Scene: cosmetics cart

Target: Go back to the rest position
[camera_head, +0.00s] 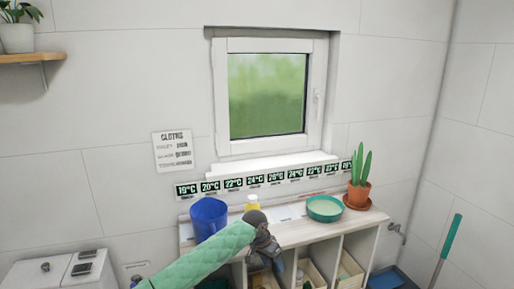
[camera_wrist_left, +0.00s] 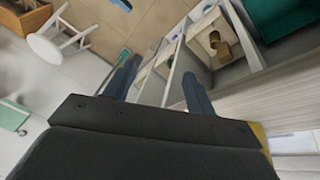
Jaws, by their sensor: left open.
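My left arm (camera_head: 205,258), in a quilted green sleeve, reaches in from the bottom left of the head view. It ends at my left gripper (camera_head: 266,263), which hangs downward at the front of the shelf unit (camera_head: 297,237). In the left wrist view the two dark blue fingers of my left gripper (camera_wrist_left: 160,74) stand apart with nothing held between them. Open compartments of the shelf unit show beyond the fingers. My right gripper is in neither view.
A blue cup (camera_head: 208,218), a yellow bottle (camera_head: 252,202), a green bowl (camera_head: 324,208) and a potted cactus (camera_head: 359,190) stand on the shelf top. A washing machine (camera_head: 60,270) is at the left. A white stool (camera_wrist_left: 58,45) stands on the floor.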

